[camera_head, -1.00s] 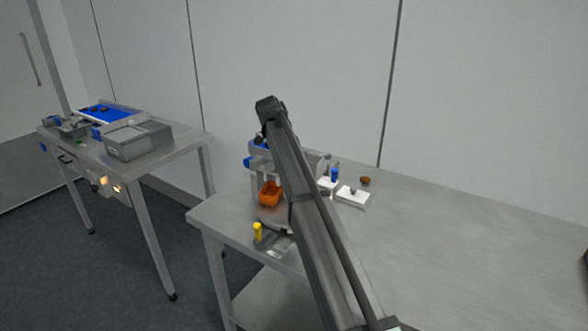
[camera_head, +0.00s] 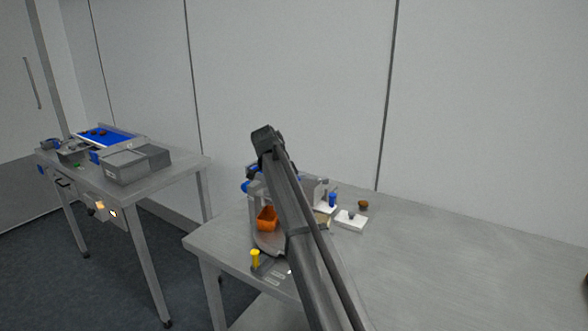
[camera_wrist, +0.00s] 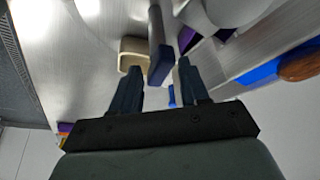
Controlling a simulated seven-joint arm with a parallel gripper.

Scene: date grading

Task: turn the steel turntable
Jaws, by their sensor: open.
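The steel turntable (camera_head: 264,243) is a grey disc near the left end of the steel table, mostly hidden behind my arm in the head view. An orange bin (camera_head: 267,220) stands on it. A beige bin (camera_head: 322,221) shows just right of my arm, and a beige bin (camera_wrist: 131,52) also shows in the wrist view. My gripper (camera_wrist: 158,66) is open. In the wrist view, a dark blue upright piece (camera_wrist: 159,45) lies in line with the gap between its fingers; I cannot tell if they touch it. In the head view my gripper is hidden behind the arm.
A yellow-topped peg (camera_head: 255,259) stands at the table's front left edge. A white block (camera_head: 351,220), a blue-topped piece (camera_head: 332,199) and a brown date-like thing (camera_head: 363,205) are right of my arm. A second table (camera_head: 185,168) carries grey boxes.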

